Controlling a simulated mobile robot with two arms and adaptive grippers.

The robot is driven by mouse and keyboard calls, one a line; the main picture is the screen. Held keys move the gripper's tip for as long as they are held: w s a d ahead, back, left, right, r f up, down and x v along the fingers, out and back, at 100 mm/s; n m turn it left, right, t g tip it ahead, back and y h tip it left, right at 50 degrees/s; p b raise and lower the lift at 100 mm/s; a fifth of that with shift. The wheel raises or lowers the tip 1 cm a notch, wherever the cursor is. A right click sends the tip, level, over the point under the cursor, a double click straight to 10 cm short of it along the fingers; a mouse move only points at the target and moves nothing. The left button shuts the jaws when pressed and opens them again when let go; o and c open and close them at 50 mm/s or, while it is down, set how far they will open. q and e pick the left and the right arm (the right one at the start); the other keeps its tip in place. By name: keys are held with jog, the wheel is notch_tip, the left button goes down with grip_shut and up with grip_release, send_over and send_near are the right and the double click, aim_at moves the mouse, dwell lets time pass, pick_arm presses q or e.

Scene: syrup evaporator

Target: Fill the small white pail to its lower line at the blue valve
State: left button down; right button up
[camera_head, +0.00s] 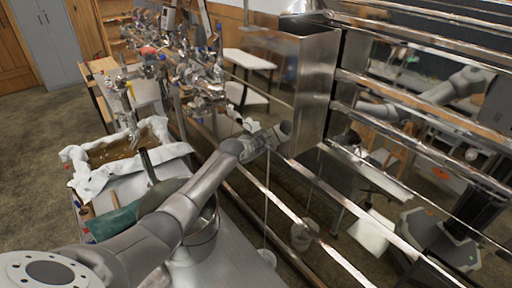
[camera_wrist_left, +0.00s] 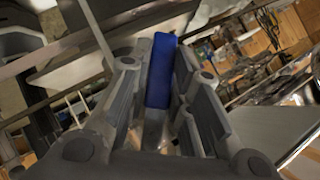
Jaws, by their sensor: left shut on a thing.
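My left gripper (camera_wrist_left: 158,85) is shut on a flat blue piece, which looks like the blue valve's handle (camera_wrist_left: 161,68), in the left wrist view. The blue piece stands upright between the fingers. In the head view my left arm reaches from the lower left to the steel evaporator; its fingers and the blue piece cannot be made out there. Two small pale pail-like shapes (camera_head: 302,235) show low beyond the bench; I cannot tell whether one is the small white pail. Its line and any syrup are not visible. My right gripper cannot be identified.
A metal bucket (camera_head: 204,238) stands on the bench, partly behind my left arm. Steel rails and a tall steel box (camera_head: 302,85) crowd the right side.

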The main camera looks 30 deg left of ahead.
pick_arm(q)
jog(key=shift+s+d+f, duration=0.2)
jog(key=shift+d+f, duration=0.15)
jog(key=shift+f, duration=0.35)
jog(key=c, duration=1.6)
grip_release()
jog(key=shift+c, duration=0.2)
jog(key=shift+o, duration=1.1)
jog(key=shift+w+f, duration=0.2)
jog(key=shift+w, duration=0.05)
jog(key=shift+o, duration=0.5)
jog(key=shift+w+a+f, duration=0.1)
jog(key=shift+w+a, duration=0.1)
jog(key=shift+a, duration=0.3)
jog(key=v, duration=1.2)
jog(key=shift+s+d+r, duration=0.2)
jog(key=shift+d, duration=0.05)
pick_arm(e)
jog(key=shift+d, duration=0.1)
jog(key=shift+s, duration=0.1)
